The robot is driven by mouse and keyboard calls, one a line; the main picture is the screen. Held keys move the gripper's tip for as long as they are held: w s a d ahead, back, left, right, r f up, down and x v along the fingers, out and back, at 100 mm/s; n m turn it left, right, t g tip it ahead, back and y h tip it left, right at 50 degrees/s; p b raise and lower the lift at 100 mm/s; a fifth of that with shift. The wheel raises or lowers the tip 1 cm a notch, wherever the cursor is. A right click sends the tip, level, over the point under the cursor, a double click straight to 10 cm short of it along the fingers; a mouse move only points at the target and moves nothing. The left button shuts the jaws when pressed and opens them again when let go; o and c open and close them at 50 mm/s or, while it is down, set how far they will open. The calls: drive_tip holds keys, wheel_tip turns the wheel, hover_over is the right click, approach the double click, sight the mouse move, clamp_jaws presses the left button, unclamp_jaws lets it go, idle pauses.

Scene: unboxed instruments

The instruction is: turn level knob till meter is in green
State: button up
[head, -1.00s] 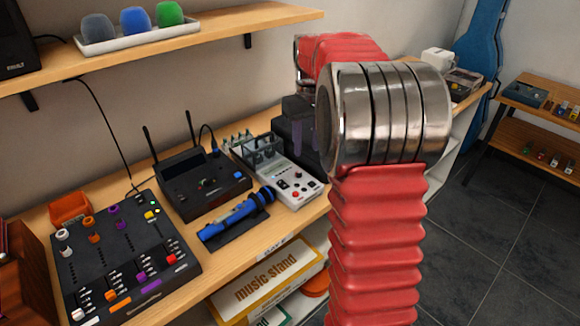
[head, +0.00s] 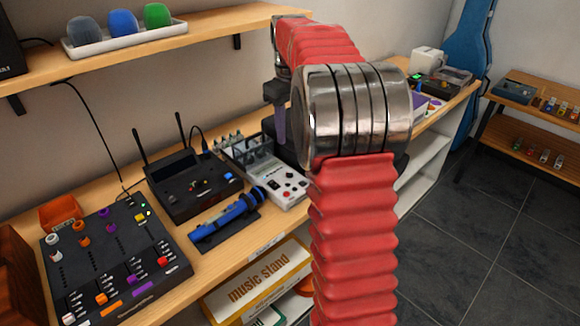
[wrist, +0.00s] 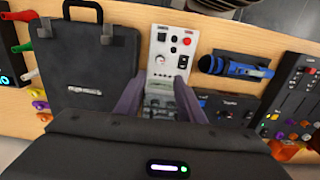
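A pale grey instrument (head: 281,188) with a red button and small dark knobs stands on the bench, right of the blue microphone. In the wrist view the instrument (wrist: 171,50) lies between and beyond my fingertips. It has a small dial or window, a round black knob and red controls; which is the level knob and whether a needle is in green is too small to tell. My gripper (wrist: 158,97) is open, with two purple-grey fingers spread apart and nothing between them. In the head view my gripper (head: 279,120) hangs above the back of the instrument, partly hidden by my arm.
A black case (wrist: 88,60) is close beside my gripper in the wrist view. A shelf (head: 200,32) runs above.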

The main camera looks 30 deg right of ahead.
sight(290, 171)
wheel_tip(290, 171, down, 13)
drive_tip(key=shift+f, duration=0.1)
idle(0.5)
drive_tip(key=shift+c, duration=0.3)
drive_tip(key=shift+d, duration=0.1)
clamp_jaws()
